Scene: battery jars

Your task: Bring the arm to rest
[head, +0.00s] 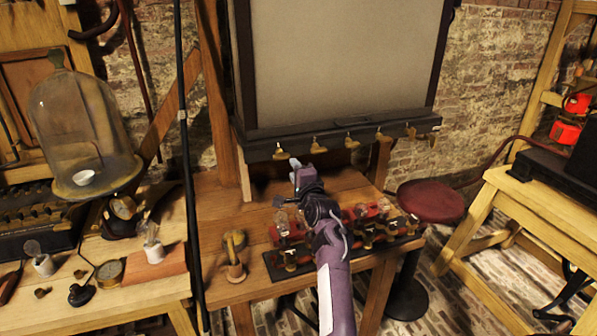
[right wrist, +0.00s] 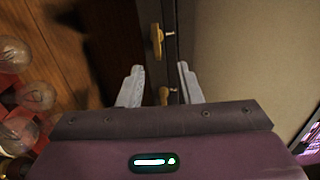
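My right arm comes in from the bottom of the head view, over the small wooden table. My right gripper (head: 291,181) is in the air above the table, in front of the hooks under the framed panel. In the right wrist view its two grey fingers (right wrist: 160,84) stand apart with nothing between them, so it is open and empty. Brass hooks (right wrist: 157,40) show just beyond the fingers. Glass battery jars (head: 281,217) stand on a dark base partly hidden by my arm; rounded glass also shows at the left of the right wrist view (right wrist: 37,94). My left gripper is out of view.
The framed grey panel (head: 345,60) with brass hooks (head: 351,142) stands behind the table. A brass-topped wooden holder (head: 236,262) stands left of the jars. A glass bell jar (head: 80,125) is on the left bench. A red stool (head: 430,202) stands at right.

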